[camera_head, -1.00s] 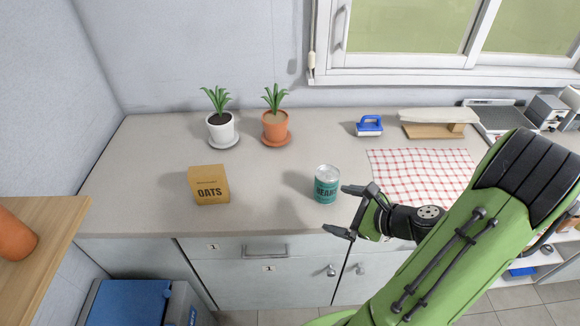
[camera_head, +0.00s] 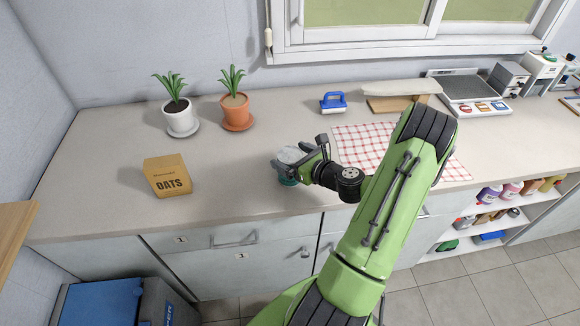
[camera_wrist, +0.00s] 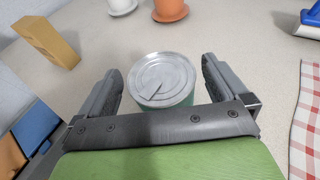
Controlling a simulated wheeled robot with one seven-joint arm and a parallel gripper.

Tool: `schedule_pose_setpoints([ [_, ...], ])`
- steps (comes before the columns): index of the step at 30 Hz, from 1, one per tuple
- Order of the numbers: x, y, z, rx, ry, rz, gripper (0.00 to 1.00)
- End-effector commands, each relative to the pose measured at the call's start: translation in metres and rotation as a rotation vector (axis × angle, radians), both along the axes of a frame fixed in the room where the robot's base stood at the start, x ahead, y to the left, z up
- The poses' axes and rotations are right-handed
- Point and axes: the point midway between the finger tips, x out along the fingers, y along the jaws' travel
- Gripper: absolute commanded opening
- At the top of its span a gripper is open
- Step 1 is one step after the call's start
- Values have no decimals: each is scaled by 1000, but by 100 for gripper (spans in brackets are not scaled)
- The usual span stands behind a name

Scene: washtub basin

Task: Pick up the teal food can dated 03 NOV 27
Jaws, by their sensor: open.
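The teal can (camera_head: 287,177), labelled BEANS in the earlier head view, stands upright near the counter's front. Its silver ring-pull lid (camera_wrist: 162,78) shows between my fingers in the wrist view. My gripper (camera_head: 300,160) is open, with one finger on each side of the can; in the wrist view (camera_wrist: 160,85) a gap shows beside each finger. My gripper hides much of the can in the head view. No date can be read on it.
A tan OATS box (camera_head: 168,176) stands to the left on the counter (camera_head: 225,170). Two potted plants, white (camera_head: 181,118) and terracotta (camera_head: 236,112), stand behind. A blue-handled brush (camera_head: 333,102) and a red checked cloth (camera_head: 362,143) lie to the right.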

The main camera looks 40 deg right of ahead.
Motion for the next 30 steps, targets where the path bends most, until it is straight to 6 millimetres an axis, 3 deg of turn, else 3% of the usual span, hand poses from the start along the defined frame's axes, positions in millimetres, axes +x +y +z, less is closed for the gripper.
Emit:
schedule_pose_setpoints([
  [4, 24, 0, -7, -1, -1, 2, 100],
  [11, 28, 0, -9, 0, 0, 0, 100],
  [25, 27, 0, -8, 0, 0, 1, 31],
  [30, 28, 0, -8, -1, -2, 1, 29],
])
